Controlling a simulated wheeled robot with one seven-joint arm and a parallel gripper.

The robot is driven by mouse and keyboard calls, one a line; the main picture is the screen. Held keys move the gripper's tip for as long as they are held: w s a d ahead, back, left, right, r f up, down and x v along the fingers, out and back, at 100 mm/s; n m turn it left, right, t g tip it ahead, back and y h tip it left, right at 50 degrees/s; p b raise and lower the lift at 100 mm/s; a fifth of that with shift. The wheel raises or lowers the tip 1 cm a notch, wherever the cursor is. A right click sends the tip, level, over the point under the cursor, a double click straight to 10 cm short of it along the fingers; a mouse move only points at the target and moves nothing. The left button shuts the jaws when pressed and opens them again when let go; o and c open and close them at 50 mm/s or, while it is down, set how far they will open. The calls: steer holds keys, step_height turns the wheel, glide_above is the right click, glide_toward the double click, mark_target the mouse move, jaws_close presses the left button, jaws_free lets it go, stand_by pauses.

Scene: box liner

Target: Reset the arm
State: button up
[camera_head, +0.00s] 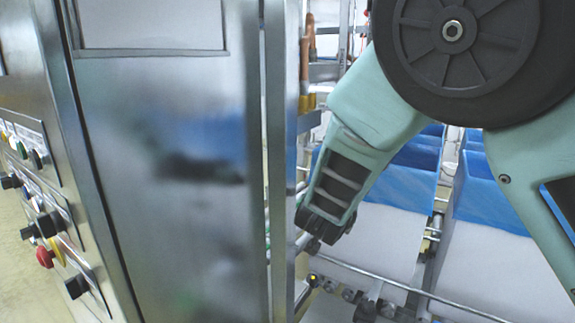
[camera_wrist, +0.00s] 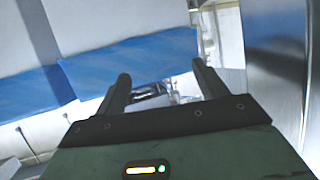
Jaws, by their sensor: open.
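My gripper (camera_wrist: 163,84) shows in the wrist view with its two dark fingers spread apart and nothing between them. Blue liner (camera_wrist: 130,54) over pale box walls lies beyond and to the left of the fingers. In the head view my pale green arm reaches down from the upper right, in front of the boxes. Its lower dark end is beside the steel cabinet's right edge, and I cannot make out the fingers there. White boxes with blue liners (camera_head: 406,180) (camera_head: 490,195) stand behind and below the arm.
A tall steel cabinet (camera_head: 180,120) fills the left of the head view, with a panel of knobs and buttons (camera_head: 45,215). A steel surface (camera_wrist: 272,60) is close on the right in the wrist view. Metal rails (camera_head: 400,287) run in front of the boxes.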

steer(key=s+a+f+n+g+y, duration=0.35)
steer(key=s+a+y, duration=0.3)
steer(key=s, duration=0.25)
steer(key=s+r+n+g, duration=0.1)
steer(key=s+n+g, duration=0.2)
steer(key=s, duration=0.8)
steer(key=s+r+n+g+y, duration=0.1)
steer(key=s+n+g, duration=0.2)
steer(key=s, duration=0.8)
steer(key=shift+s+r+g, duration=0.25)
steer(key=shift+s+g, duration=0.05)
steer(key=shift+g, duration=0.65)
steer(key=s+d+n, duration=0.1)
steer(key=s, duration=0.1)
steer(key=s+d+h, duration=0.1)
steer(key=s+d, duration=0.1)
steer(key=s+d+n+g+h, duration=0.1)
steer(key=s+d, duration=0.1)
steer(key=shift+s+d+n+h, duration=0.2)
steer(key=shift+s+n+h, duration=0.05)
steer(key=shift+s+n, duration=0.1)
steer(key=shift+c, duration=0.3)
